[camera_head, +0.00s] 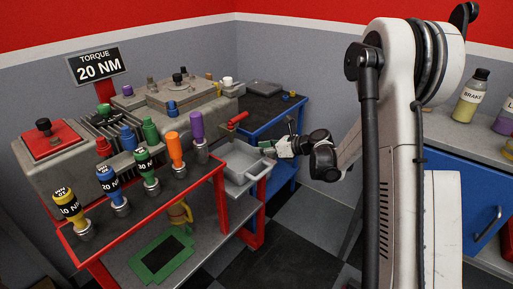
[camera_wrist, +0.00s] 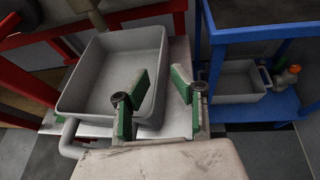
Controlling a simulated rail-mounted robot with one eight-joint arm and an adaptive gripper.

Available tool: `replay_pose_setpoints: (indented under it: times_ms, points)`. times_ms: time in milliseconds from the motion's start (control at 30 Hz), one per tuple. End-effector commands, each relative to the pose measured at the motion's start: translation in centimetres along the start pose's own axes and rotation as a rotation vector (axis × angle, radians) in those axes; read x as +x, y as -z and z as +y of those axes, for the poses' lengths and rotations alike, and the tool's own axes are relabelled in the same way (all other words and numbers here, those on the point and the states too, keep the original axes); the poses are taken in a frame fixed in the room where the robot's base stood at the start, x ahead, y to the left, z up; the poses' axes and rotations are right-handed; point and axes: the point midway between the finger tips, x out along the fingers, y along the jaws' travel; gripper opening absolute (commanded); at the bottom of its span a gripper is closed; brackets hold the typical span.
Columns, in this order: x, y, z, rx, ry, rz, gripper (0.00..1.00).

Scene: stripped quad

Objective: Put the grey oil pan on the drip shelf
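A large grey pan (camera_head: 236,172) stands upright on a light grey surface at the end of the red-framed bench. In the wrist view the same pan (camera_wrist: 85,85) fills the left side, with a tube handle at its near corner. My gripper (camera_wrist: 160,82) is open, its green-padded fingers apart with nothing clamped; one overlaps the pan's right wall, the other is to its right. Contact cannot be told. In the head view my gripper (camera_head: 279,147) is at the pan's right edge. A second, smaller grey pan (camera_wrist: 238,84) sits on a blue shelf (camera_wrist: 245,112). No shelf is labelled as the drip shelf.
The red-framed bench (camera_head: 193,180) carries an engine (camera_head: 180,95) and several coloured torque tools. A grey lower shelf (camera_head: 125,268) holds a green-framed item (camera_head: 160,258). An orange-capped bottle (camera_wrist: 287,76) stands beside the smaller pan. A blue cabinet (camera_head: 465,190) is at right; checkered floor is clear.

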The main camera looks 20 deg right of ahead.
Motion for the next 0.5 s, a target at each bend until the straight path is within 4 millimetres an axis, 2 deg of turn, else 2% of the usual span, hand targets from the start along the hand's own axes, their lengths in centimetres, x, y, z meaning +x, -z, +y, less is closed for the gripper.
replay_pose_setpoints:
  times_ms: [100, 300, 500]
  points:
    - [-2.7, -0.2, -0.1, 0.001, 0.003, -0.001, 0.24]
    - [-6.5, -0.2, 0.0, 0.001, 0.002, 0.0, 0.24]
    - [-8.8, -0.1, 0.0, 0.001, 0.001, 0.0, 0.24]
